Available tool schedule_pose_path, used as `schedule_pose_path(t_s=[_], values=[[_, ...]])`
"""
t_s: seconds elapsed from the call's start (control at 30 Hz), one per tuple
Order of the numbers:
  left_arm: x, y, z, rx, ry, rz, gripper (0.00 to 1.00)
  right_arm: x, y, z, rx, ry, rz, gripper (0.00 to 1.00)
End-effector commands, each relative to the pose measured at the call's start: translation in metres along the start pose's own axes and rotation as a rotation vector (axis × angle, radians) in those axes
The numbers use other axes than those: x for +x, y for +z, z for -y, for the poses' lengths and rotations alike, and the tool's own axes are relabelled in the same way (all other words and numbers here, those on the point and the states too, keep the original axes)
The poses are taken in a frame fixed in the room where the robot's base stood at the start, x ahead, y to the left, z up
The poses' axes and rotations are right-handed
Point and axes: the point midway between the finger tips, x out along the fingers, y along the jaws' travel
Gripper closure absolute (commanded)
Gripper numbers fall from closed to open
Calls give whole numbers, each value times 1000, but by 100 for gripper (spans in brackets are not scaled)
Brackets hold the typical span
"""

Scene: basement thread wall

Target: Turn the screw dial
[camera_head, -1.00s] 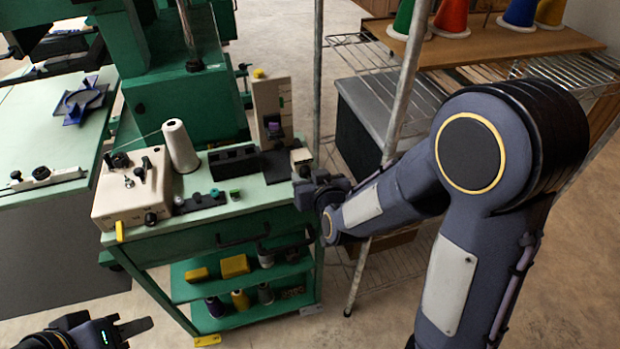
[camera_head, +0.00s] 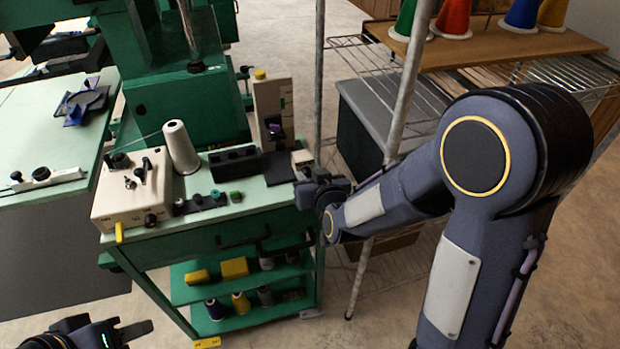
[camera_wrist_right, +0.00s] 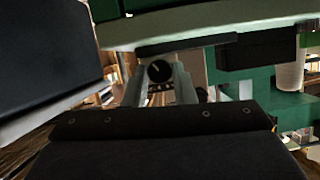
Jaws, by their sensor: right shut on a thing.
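A round dark dial (camera_wrist_right: 160,71) with a pale mark shows in the right wrist view, between two grey finger-like bars. I take it to be the screw dial. My right gripper (camera_head: 303,172) is at the right end of the green cart, beside a small beige block (camera_head: 301,158). It is shut on what looks like the dial; the grip itself is largely hidden in the head view. An upright beige board (camera_head: 273,105) with a dark and purple fitting stands on the cart beside it. My left gripper (camera_head: 128,331) is low at the left, apart from everything; its opening is unclear.
The cart top (camera_head: 215,216) carries a beige control box (camera_head: 130,190), a white thread cone (camera_head: 180,148) and a black block (camera_head: 235,161). Metal poles (camera_head: 402,90) and a wire rack (camera_head: 360,54) stand close to my right arm.

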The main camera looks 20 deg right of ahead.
Motion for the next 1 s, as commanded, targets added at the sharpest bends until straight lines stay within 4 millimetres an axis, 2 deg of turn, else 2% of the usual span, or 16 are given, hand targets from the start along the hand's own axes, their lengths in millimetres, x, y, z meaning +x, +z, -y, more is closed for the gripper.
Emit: schedule_pose_path(t_s=[0.27,0.7,1.0], values=[[32,16,15,0,0,0,64,3,6,-4,149,-58,-7,99],[121,61,55,0,0,0,64,5,11,-8,501,-207,-9,99],[168,85,77,0,0,0,64,4,11,-8,658,-275,-4,99]])
